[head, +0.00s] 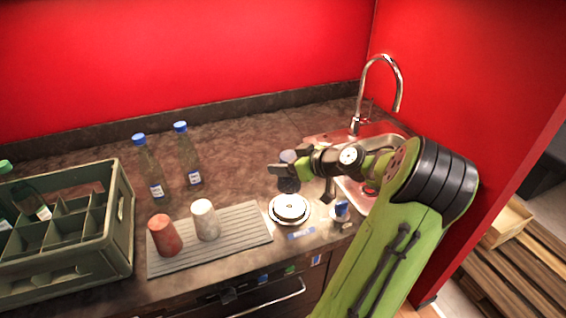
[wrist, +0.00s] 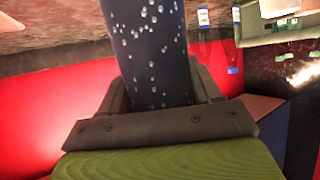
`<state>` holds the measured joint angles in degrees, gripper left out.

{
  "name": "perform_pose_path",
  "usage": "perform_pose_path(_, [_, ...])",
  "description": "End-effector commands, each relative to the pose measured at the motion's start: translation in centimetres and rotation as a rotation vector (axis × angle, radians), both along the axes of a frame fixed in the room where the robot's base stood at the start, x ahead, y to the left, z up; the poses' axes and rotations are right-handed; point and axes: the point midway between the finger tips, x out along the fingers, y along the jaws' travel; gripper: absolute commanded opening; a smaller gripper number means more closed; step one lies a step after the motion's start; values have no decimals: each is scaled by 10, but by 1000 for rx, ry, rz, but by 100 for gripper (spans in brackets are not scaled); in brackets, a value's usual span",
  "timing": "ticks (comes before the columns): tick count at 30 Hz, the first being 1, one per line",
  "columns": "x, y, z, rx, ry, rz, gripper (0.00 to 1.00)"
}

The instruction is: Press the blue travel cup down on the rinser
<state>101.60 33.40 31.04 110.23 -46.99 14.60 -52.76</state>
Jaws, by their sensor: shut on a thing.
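My gripper (head: 290,172) is shut on the blue travel cup (head: 288,186), which is dark blue and partly hidden by the jaws in the head view. In the wrist view the cup (wrist: 150,50) fills the space between my fingers (wrist: 160,92), and its side has white droplet-like specks. The round rinser (head: 290,209), pale with a metal centre, sits on the counter. The cup is just behind and above it in the picture. I cannot tell if they touch.
A ribbed mat (head: 240,232) left of the rinser bears a red cup (head: 162,236) and a white cup (head: 205,219). Two blue-capped bottles (head: 188,155) stand behind. A green crate (head: 125,235) is at far left. The sink (head: 350,190) and tap (head: 398,95) are right.

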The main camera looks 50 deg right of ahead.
Motion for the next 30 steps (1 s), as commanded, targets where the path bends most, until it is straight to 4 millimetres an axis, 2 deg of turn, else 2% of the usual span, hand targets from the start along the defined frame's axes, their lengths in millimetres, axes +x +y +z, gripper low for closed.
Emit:
perform_pose_path(5, [0, 0, -13, 2, -1, 0, 28])
perform_pose_path(19, [1, 1, -67, 1, -1, 2, 28])
perform_pose_path(23, [1, 1, -73, 0, -1, 2, 28])
perform_pose_path(30, [1, 0, -71, 0, -1, 1, 28])
